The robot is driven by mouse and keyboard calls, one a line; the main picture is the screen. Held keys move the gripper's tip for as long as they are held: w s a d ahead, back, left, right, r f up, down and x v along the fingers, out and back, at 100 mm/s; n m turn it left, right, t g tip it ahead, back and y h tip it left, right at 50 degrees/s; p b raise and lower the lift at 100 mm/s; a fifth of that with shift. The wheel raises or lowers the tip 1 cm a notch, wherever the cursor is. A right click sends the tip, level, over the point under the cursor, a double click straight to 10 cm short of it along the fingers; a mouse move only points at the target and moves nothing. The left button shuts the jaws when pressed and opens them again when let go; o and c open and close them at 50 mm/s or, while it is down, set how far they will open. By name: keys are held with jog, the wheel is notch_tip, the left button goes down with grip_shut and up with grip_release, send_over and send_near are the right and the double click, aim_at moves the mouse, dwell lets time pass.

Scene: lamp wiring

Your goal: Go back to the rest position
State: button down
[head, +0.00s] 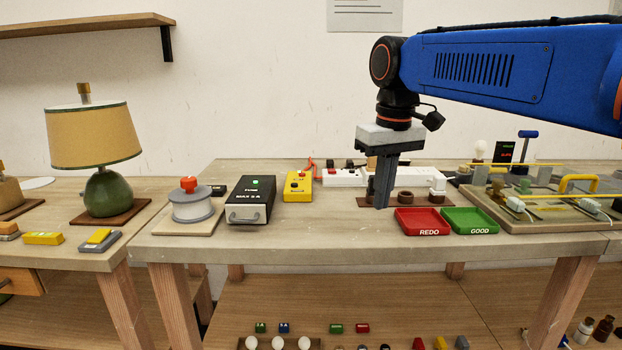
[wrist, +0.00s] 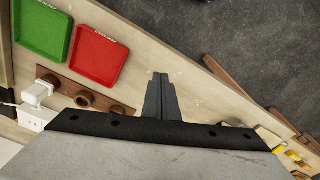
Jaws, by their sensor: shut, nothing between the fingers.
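My gripper (head: 382,198) is shut and empty, pointing down over the middle of the workbench (head: 330,230) in the head view. Its tips are just left of the red REDO tray (head: 418,222), in front of a row of brown round sockets (head: 405,196). In the wrist view the closed fingers (wrist: 158,85) point over bare wood near the bench edge. The wrist view also shows the red tray (wrist: 97,43) and the green tray (wrist: 44,29). I cannot tell whether the fingertips touch the bench top.
Left of my gripper stand a black power box (head: 250,203), a yellow meter (head: 298,186) and a grey round device with a red knob (head: 191,202). A green lamp (head: 108,192) stands far left. A fixture board (head: 540,205) lies right. Space above the bench is mostly open.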

jog(key=s+d+f+m+t, duration=0.1)
jog(key=s+d+f+m, duration=0.1)
jog(key=s+d+f, duration=0.5)
jog(key=s+d+f+m+t, duration=0.2)
jog(key=s+d+f, duration=0.5)
jog(key=s+f, duration=0.7)
jog(key=shift+d+f+m+t, duration=0.25)
jog(key=shift+f+m+t, duration=0.05)
jog(key=shift+f, duration=0.6)
